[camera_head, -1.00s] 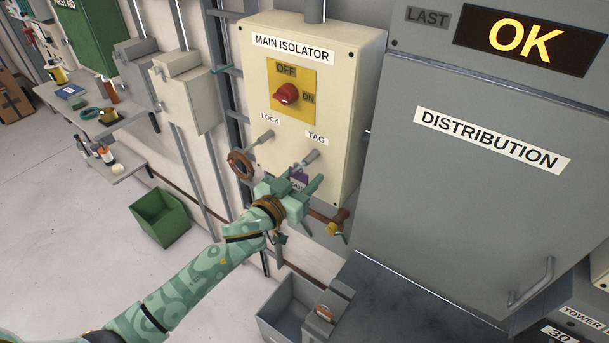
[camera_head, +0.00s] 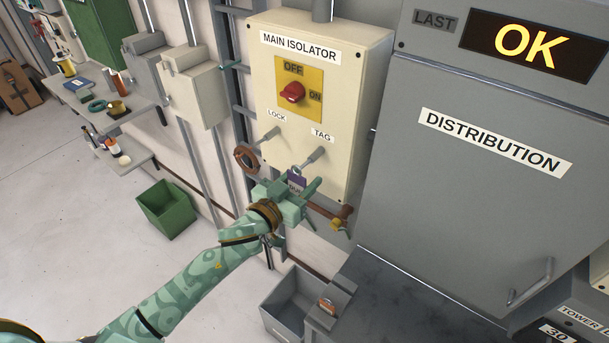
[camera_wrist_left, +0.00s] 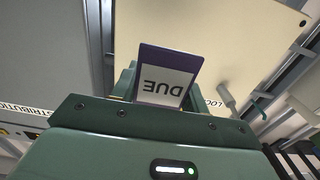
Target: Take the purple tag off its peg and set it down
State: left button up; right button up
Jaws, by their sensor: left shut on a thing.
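The purple tag (camera_head: 297,184) has a pale lower part with dark lettering. My left gripper (camera_head: 292,193) is shut on it, just below the tip of the peg labelled TAG (camera_head: 312,158). I cannot tell whether the tag still touches the peg. In the left wrist view the tag (camera_wrist_left: 167,75) stands up between the fingers, its word DUE upside down. The peg sticks out of the cream MAIN ISOLATOR box (camera_head: 345,110). My right gripper is not in view.
A brown ring (camera_head: 247,158) hangs at the LOCK peg (camera_head: 271,133). A brown bar with a yellow piece (camera_head: 337,223) sits below the box. A grey open bin (camera_head: 283,312) stands below, a green bin (camera_head: 166,209) at left. Shelves with small items are farther left.

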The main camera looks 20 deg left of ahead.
aim_at(296, 185)
pick_arm(q)
jog(key=shift+s, duration=0.15)
jog(key=shift+p+v, duration=0.8)
jog(key=shift+v, duration=2.2)
jog(key=shift+r, duration=0.15)
